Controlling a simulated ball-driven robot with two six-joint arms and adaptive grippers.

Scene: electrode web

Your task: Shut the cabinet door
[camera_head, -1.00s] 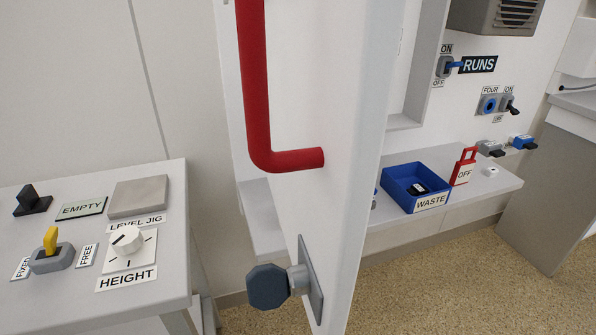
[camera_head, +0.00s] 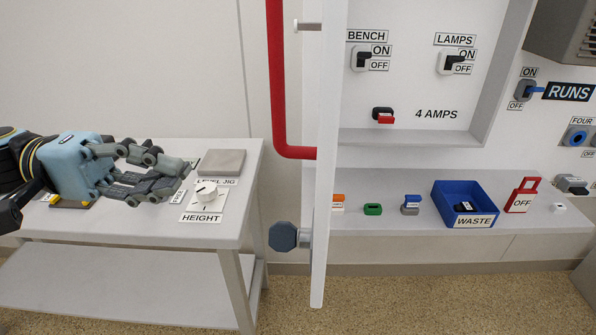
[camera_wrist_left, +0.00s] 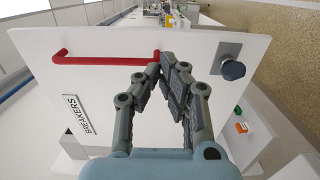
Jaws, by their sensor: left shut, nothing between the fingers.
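The white cabinet door (camera_head: 331,140) stands open, seen almost edge-on in the head view. It carries a red bar handle (camera_head: 277,90) and a dark blue-grey knob (camera_head: 283,236) lower down. My left gripper (camera_head: 187,176) is shut and empty, left of the door above the side table. In the left wrist view the door face (camera_wrist_left: 120,90) fills the middle, with a BREAKERS label, the red handle (camera_wrist_left: 105,60) and the knob (camera_wrist_left: 233,70). The shut fingertips (camera_wrist_left: 167,62) appear near the handle's end there; contact cannot be told. My right gripper is not in view.
The open cabinet (camera_head: 410,90) shows BENCH and LAMPS switches. A shelf (camera_head: 400,235) below it holds small coloured blocks, a blue WASTE bin (camera_head: 438,206) and a red OFF tag (camera_head: 523,196). The side table (camera_head: 240,190) stands left with a HEIGHT dial.

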